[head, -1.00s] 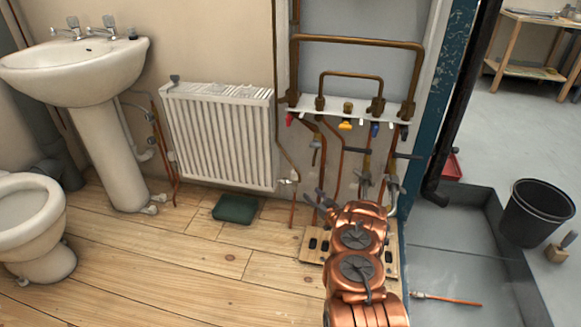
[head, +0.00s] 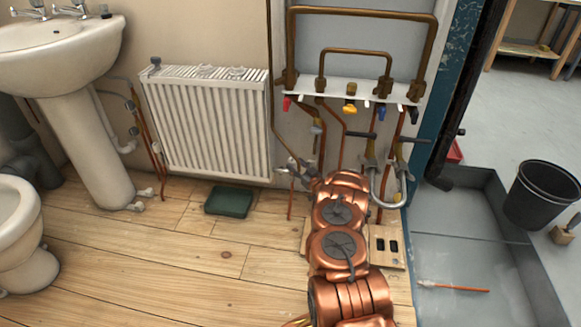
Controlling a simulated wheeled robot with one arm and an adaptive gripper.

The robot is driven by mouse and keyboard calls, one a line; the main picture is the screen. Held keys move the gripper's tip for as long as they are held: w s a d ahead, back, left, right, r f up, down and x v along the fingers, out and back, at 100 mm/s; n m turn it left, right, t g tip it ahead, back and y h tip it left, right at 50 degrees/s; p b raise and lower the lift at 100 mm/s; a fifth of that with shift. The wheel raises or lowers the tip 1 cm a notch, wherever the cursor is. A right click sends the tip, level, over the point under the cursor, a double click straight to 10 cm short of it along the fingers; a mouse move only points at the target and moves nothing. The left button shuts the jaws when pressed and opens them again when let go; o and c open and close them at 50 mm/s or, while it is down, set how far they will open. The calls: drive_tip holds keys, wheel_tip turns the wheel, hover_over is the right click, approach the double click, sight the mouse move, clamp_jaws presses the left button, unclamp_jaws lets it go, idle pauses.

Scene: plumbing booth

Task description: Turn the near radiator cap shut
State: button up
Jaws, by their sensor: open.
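The white radiator (head: 208,125) hangs on the wall in the head view. A small white and metal valve with its cap (head: 282,171) sits at its lower right corner, at the end nearer to my arm. My gripper (head: 295,168) is right at this valve, with its dark fingers open. The fingers and the end of my copper-coloured arm partly cover the pipe beside the valve. I cannot tell whether the fingers touch the cap or straddle it. A grey cap (head: 155,63) shows at the radiator's upper left corner.
A pipe board (head: 350,92) with coloured valve handles is just right of my gripper. Copper pipes drop close by. A green tray (head: 229,201) lies on the floor below the radiator. The basin (head: 60,50) and toilet (head: 20,235) stand left.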

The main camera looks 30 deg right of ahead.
drive_tip(key=shift+w, duration=0.3)
drive_tip(key=shift+c, duration=0.2)
